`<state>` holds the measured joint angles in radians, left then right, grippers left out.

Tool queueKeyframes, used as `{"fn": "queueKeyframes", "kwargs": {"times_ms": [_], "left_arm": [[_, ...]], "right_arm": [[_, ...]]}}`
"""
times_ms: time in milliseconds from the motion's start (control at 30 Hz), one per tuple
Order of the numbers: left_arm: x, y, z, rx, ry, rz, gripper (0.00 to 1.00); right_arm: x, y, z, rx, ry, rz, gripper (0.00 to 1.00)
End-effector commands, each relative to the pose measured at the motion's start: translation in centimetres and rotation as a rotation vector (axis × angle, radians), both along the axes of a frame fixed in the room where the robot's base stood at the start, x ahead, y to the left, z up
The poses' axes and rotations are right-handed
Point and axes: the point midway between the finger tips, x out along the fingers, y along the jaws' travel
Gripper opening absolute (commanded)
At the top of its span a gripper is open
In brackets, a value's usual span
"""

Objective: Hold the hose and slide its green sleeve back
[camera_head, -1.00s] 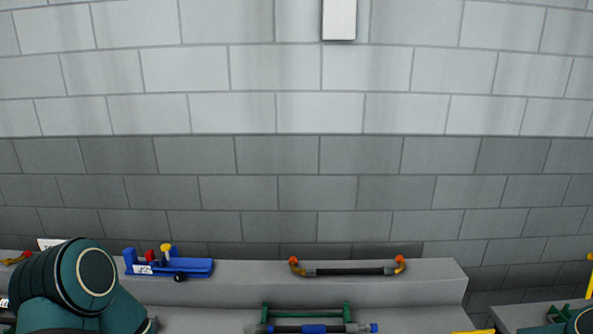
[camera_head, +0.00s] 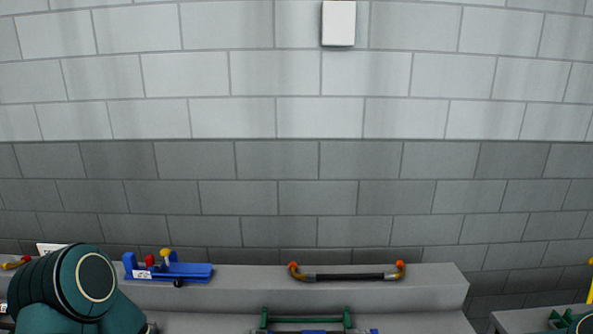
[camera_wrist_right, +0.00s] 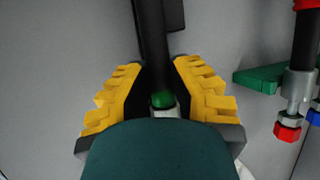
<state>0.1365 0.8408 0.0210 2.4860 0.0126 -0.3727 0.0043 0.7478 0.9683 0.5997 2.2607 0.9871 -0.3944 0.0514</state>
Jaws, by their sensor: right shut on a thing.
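In the right wrist view a black hose (camera_wrist_right: 153,45) runs down between the yellow fingers of my right gripper (camera_wrist_right: 158,66). The gripper is shut on the hose. A small green piece (camera_wrist_right: 162,98), which looks like the green sleeve, shows low between the fingers with a pale part just below it. My teal wrist link covers what lies further down. The held hose cannot be made out in the head view. My left gripper is not in view; only its teal arm shows at the lower left.
Another hose with orange ends (camera_head: 345,277) lies on the grey upper step (camera_head: 235,280). A blue fixture (camera_head: 180,271) stands left of it. A green rack (camera_head: 347,318) sits lower. In the wrist view, a second hose (camera_wrist_right: 307,40) and green bracket (camera_wrist_right: 257,78) are at right.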

Motion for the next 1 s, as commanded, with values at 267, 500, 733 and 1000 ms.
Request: {"fn": "queueKeyframes", "kwargs": {"times_ms": [267,500,733,1000], "left_arm": [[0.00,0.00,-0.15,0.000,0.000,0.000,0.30],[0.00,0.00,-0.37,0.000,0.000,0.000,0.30],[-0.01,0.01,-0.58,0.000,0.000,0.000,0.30],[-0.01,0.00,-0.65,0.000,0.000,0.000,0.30]], "right_arm": [[-0.13,0.02,-0.29,0.000,0.003,0.000,0.00],[-0.17,-0.02,-0.61,-0.001,0.005,0.000,0.00],[-0.26,-0.11,-0.94,-0.003,0.008,-0.002,0.00],[-0.33,-0.13,-1.07,-0.002,0.009,-0.002,0.00]]}}
